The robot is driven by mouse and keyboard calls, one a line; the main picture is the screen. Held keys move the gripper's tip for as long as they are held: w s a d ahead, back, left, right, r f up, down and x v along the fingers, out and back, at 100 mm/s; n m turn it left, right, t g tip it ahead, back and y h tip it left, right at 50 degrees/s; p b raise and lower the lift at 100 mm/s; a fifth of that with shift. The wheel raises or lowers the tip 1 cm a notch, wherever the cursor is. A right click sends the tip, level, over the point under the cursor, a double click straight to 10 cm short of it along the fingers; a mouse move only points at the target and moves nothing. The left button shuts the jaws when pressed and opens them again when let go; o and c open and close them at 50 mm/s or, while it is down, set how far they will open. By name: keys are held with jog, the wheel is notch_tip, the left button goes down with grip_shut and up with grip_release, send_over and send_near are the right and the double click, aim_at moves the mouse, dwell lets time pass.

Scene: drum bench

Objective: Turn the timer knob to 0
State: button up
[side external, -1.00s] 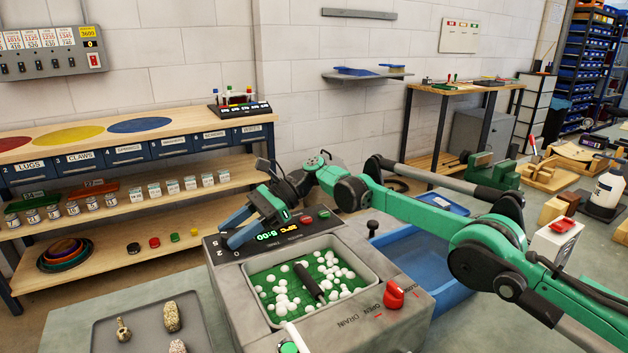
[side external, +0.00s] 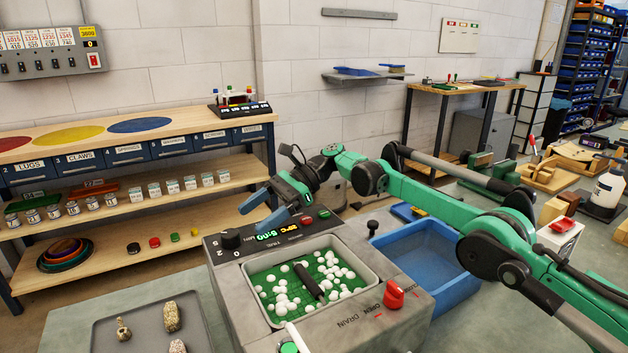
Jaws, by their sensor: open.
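The timer knob (side external: 230,238) is a black round knob at the left end of the drum machine's dark control panel. Marks "2" and "0" show on the panel near it; where its pointer stands is too small to tell. The green display (side external: 268,235) beside it appears to read 5:00. My gripper (side external: 262,216) has blue fingers and is open and empty. In the picture it is above and to the right of the knob, over the display, apart from the knob.
The machine's tub (side external: 352,290) holds white balls on green with a black bar. A red drain knob (side external: 393,295) sits on its right corner. A blue basin (side external: 425,250) stands to the right. A grey tray (side external: 140,335) with stones lies at front left. Red and green buttons are close to my gripper.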

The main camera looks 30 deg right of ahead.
jog(key=shift+d+r, duration=0.2)
jog(key=shift+d, duration=0.3)
jog(key=w+a+r+m+t+h, duration=0.1)
jog(key=w+a+r+m+t, duration=0.3)
jog(key=a+t, duration=0.35)
jog(key=w+a+r+m+t+h, duration=0.1)
jog(key=w+a+r+m+t, duration=0.2)
jog(key=a+m+t, duration=0.4)
jog(key=m+h, duration=1.3)
jog(key=h, duration=0.2)
send_near(230, 235)
jog(key=x, duration=0.4)
jog(key=shift+w+a+r, duration=0.1)
jog(key=shift+w+a, duration=0.2)
jog(key=shift+s+d, duration=0.15)
jog(key=shift+d, duration=0.05)
jog(key=shift+g+h, duration=0.25)
jog(key=shift+h, duration=0.05)
jog(key=shift+x, duration=2.75)
grip_shut()
